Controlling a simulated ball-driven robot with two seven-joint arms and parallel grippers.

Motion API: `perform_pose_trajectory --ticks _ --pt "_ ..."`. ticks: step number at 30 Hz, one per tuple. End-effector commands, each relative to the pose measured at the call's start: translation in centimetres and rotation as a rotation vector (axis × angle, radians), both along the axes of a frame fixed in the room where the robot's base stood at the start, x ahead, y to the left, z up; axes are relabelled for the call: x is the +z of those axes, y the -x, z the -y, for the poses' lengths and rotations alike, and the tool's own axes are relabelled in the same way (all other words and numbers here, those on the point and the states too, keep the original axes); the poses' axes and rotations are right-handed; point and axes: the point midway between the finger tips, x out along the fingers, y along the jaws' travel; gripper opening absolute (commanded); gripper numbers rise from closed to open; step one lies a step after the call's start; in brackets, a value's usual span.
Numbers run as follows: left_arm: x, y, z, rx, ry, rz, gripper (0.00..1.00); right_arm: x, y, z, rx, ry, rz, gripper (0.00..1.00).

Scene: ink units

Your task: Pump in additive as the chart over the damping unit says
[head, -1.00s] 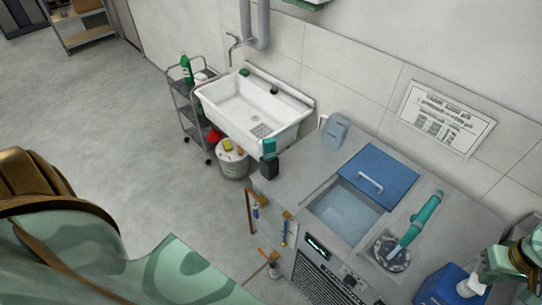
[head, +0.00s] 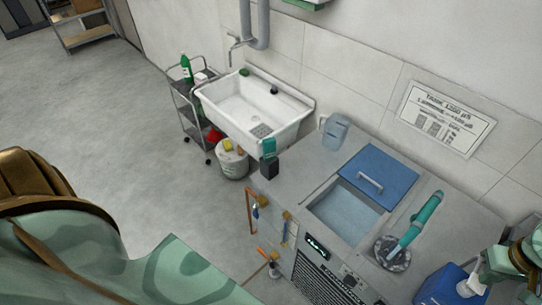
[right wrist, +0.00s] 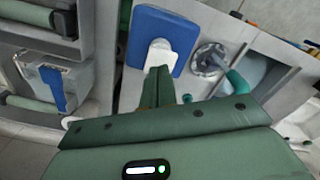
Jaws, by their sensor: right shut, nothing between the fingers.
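The damping unit (head: 285,195) is a grey cabinet with an open water basin (head: 345,212), a blue lid with a handle (head: 378,177) and a small lit display (head: 317,246). The chart (head: 443,118) hangs on the wall above it; its small print is not readable to me. A blue container (head: 437,287) with a white top piece (head: 469,284) stands at the lower right. It also shows in the right wrist view (right wrist: 148,22). My right gripper (right wrist: 160,71) is shut and empty, its tips at the white piece; contact is unclear. My left gripper is out of view.
A teal tube (head: 418,221) stands tilted in a round metal fitting (head: 391,253) beside the blue container. A clear bluish jug (head: 335,132) stands at the unit's back corner. A sink (head: 255,107), trolley (head: 187,110) and bucket (head: 232,163) are farther left. Open floor lies left.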

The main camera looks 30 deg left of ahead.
Motion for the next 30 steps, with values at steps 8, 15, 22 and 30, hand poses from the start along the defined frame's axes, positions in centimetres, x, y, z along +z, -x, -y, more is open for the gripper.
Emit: perform_pose_trajectory --ticks 8,15,22,30 --pt "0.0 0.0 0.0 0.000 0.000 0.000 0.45 -0.1 0.0 0.0 0.000 0.000 0.000 0.00" --pt "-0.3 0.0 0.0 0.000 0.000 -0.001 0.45 -1.1 0.0 -0.1 0.000 -0.001 0.000 0.00" --pt "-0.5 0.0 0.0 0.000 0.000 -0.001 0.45 -2.0 0.0 0.0 0.000 0.000 0.000 0.00" --pt "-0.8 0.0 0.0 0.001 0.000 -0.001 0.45 -3.2 0.1 0.0 0.000 0.001 -0.002 0.00"
